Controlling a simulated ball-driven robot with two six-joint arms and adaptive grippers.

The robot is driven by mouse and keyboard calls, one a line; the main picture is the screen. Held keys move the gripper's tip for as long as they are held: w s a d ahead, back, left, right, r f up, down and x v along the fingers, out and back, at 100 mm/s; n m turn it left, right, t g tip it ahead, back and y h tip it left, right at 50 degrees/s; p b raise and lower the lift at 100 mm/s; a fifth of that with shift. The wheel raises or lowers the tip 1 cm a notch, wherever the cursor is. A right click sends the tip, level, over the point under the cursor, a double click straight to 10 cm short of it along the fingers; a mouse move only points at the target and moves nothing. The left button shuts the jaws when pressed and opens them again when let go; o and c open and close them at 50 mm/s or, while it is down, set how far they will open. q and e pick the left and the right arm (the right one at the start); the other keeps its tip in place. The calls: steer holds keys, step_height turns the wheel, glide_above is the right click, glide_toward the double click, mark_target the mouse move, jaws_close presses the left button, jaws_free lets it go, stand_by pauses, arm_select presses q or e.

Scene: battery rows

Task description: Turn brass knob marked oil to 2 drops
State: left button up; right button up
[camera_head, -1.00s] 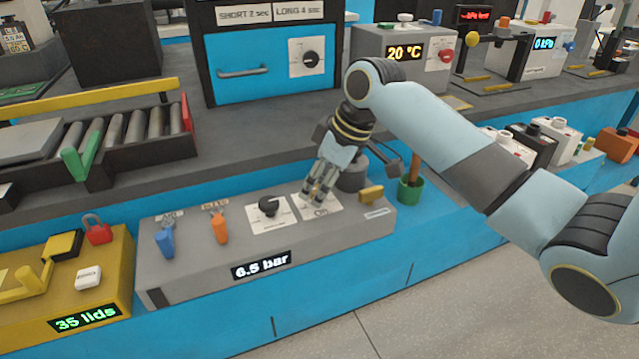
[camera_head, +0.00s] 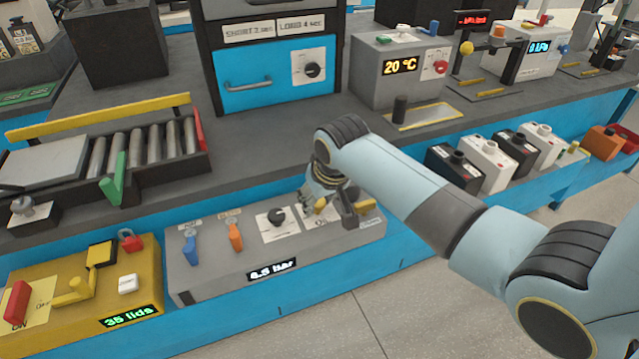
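The grey panel box (camera_head: 205,279) with the "6.5 bar" display stands on the blue ledge. At its right part is a white plate marked "OIL" (camera_head: 322,223). A small brass-coloured part (camera_head: 320,205) shows there, mostly covered by my fingers; its pointer and the drop marks cannot be read. My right gripper (camera_head: 314,203) comes down from above onto this plate, with its fingertips at the knob. Whether the fingers are closed on it is too small to tell. My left gripper is not in view.
Left of the plate are a black knob (camera_head: 277,216) on a white plate, an orange lever (camera_head: 235,236) and a blue lever (camera_head: 190,248). A yellow block (camera_head: 365,205) and a dark post (camera_head: 348,212) stand close on the right. The yellow lid box (camera_head: 75,320) is at left.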

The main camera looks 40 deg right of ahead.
steer(key=m+p, duration=0.1)
steer(key=m, duration=0.1)
steer(key=m+h+p, duration=0.1)
steer(key=shift+a+r+m+g, duration=0.1)
steer(key=shift+a+m+g, duration=0.1)
steer(key=shift+m+g, duration=0.2)
steer(key=shift+m+h+p, duration=0.4)
steer(key=shift+m+h, duration=0.1)
steer(key=shift+m, duration=0.4)
steer(key=shift+w+m+g, duration=0.1)
steer(key=shift+m+g, duration=0.3)
steer(key=shift+m, duration=0.5)
steer(key=m, duration=0.1)
steer(key=m+g+h, duration=0.1)
steer(key=m, duration=0.1)
steer(key=shift+w+a+f+m+b, duration=0.1)
steer(key=shift+f+m+b, duration=0.1)
steer(key=shift+m+b, duration=0.15)
arm_select(q)
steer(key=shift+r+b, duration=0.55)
steer(key=shift+b, duration=0.3)
arm_select(e)
steer(key=shift+w+m+g+h, duration=0.15)
steer(key=shift+m+g, duration=0.3)
steer(key=shift+m, duration=0.65)
steer(key=shift+s+m+g+h, duration=0.15)
steer(key=shift+m+g, duration=0.3)
steer(key=shift+m, duration=0.6)
